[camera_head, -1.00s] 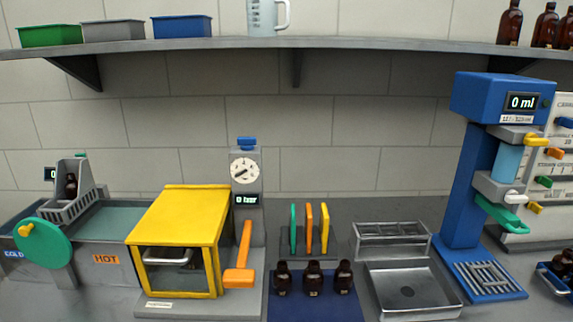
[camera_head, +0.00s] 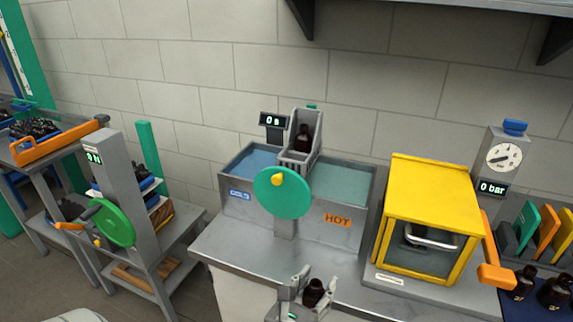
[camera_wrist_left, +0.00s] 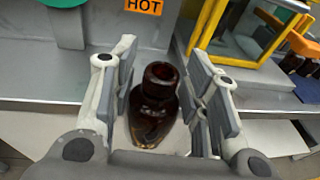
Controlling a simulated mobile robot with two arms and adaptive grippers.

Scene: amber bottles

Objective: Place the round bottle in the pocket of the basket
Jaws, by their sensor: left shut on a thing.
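My left gripper (camera_head: 311,287) is at the bottom of the head view, in front of the bench edge, shut on a dark amber bottle (camera_head: 314,295). The bottle also shows in the left wrist view (camera_wrist_left: 155,98), neck up, between the two finger pads; its shape looks rounded, but its lower part is partly hidden. The grey basket (camera_head: 297,158) is above and behind the gripper, between the cold and hot baths. A dark bottle (camera_head: 302,140) stands in it. How its pockets are divided is unclear. My right gripper is not in view.
A green wheel with a yellow knob (camera_head: 278,181) stands before the baths, between the gripper and the basket. A yellow box with a handle (camera_head: 430,200) is to the right. The bench top left of the gripper (camera_head: 235,247) is clear. A grey stand with a green wheel (camera_head: 113,222) is at left.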

